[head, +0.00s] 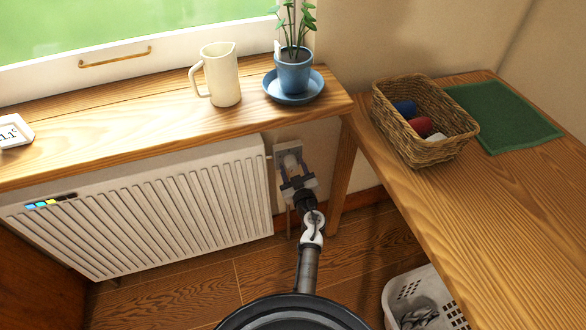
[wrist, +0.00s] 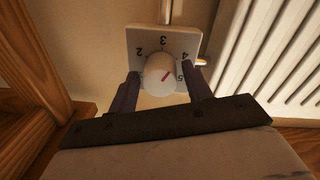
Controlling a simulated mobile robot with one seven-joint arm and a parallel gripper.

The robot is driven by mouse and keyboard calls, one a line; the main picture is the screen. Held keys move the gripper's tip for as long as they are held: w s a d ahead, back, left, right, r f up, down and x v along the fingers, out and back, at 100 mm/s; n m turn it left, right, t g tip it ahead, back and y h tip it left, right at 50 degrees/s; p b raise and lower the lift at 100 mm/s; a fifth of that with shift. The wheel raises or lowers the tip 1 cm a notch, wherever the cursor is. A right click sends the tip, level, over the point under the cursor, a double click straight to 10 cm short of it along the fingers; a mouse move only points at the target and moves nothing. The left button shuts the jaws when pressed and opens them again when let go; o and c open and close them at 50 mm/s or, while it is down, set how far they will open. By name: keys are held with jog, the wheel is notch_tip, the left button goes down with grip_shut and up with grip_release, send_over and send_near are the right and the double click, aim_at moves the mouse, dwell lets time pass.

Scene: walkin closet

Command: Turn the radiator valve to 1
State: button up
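The radiator valve's round white knob (wrist: 160,75) sits on a pale square plate (wrist: 189,42) printed with black numbers. In the wrist view 2, 3, 4 and 5 show; 1 is not visible. The red mark on the knob points up and right, roughly toward the 4. My gripper (wrist: 163,82) is open, with one dark finger on each side of the knob and a small gap showing at both sides. In the head view my gripper (head: 292,168) reaches the plate beside the radiator and partly hides the knob.
The white radiator (head: 150,210) stands just left of the valve. A wooden sill (head: 130,125) overhangs it, bearing a cream jug (head: 221,75) and a potted plant (head: 294,73). A wooden desk (head: 500,200) with a wicker basket (head: 440,150) is at right; a white laundry basket (head: 400,290) is below.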

jog(key=c, duration=0.7)
jog(key=shift+c, duration=0.2)
